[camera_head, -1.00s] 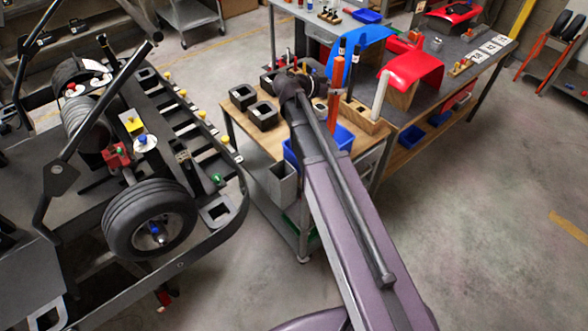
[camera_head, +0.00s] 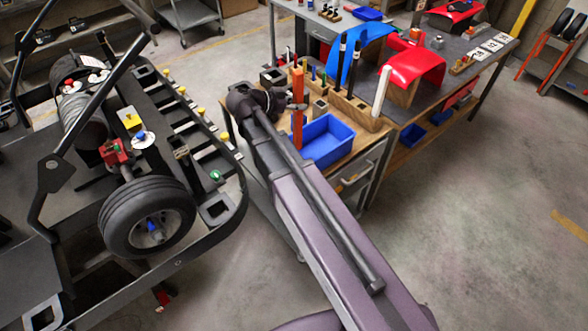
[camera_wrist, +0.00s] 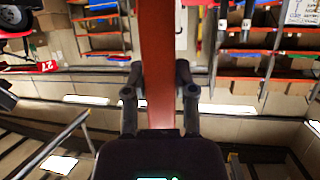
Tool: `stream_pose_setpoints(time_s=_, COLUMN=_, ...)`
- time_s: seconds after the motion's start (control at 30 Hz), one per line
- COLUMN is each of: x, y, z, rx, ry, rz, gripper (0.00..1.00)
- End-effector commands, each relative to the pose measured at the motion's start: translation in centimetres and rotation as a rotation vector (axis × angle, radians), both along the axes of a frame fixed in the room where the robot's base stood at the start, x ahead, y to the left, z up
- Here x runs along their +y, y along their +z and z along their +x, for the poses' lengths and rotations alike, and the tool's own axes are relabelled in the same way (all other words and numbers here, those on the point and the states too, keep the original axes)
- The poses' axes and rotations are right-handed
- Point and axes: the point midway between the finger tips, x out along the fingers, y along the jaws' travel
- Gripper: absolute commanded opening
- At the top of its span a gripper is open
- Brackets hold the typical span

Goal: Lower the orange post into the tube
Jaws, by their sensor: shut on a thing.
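The orange post (camera_head: 298,92) is upright in my gripper (camera_head: 296,106) in the head view, over the left part of the wooden cart top. In the wrist view my gripper (camera_wrist: 160,80) has one finger on each side of the post (camera_wrist: 158,45), which runs up out of the frame. The post's lower end is partly lost behind my arm and the cart items, so I cannot tell its height. I cannot tell which opening is the tube.
A blue bin (camera_head: 322,140) stands right of the post on the cart. A wooden block (camera_head: 358,112) holding dark posts and a white post (camera_head: 381,91) stands behind it. A dark square-holed block (camera_head: 272,77) is beside the post. The kart (camera_head: 150,220) fills the left side.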

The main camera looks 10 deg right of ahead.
Motion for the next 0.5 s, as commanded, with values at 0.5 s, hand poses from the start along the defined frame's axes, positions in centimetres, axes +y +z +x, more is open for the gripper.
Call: stream_pose_setpoints(time_s=0.5, x=5.8, y=-2.4, z=-2.1, rx=-0.001, ry=0.001, rz=-0.001, gripper=0.00)
